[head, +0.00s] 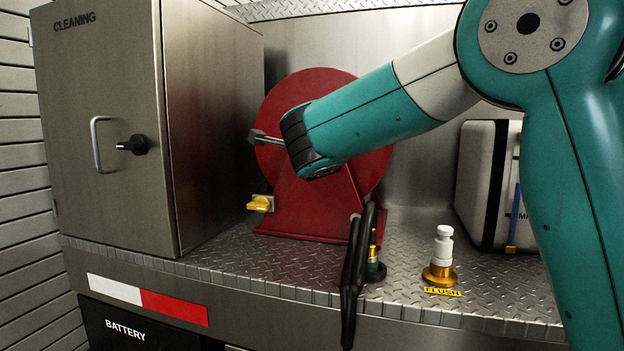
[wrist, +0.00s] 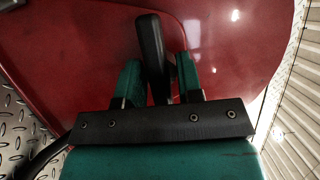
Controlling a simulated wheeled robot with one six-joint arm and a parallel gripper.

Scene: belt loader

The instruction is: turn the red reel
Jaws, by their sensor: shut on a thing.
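The red reel (head: 300,92) stands on its red bracket (head: 305,210) on the tread-plate deck in the head view. My arm crosses in front of it and hides much of its face. In the wrist view the reel's red side (wrist: 80,45) fills most of the background. A black handle (wrist: 150,40) stands out from it. My gripper (wrist: 158,75) has its two teal fingers on either side of this handle and is shut on it. In the head view my wrist hides most of the grip.
A steel CLEANING cabinet (head: 110,205) stands close left of the reel. A yellow valve lever (head: 259,204) sits low by the bracket. A black hose (head: 352,275) hangs over the deck edge. Right are a white-capped FLUSH fitting (head: 442,250) and a white case (head: 477,180).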

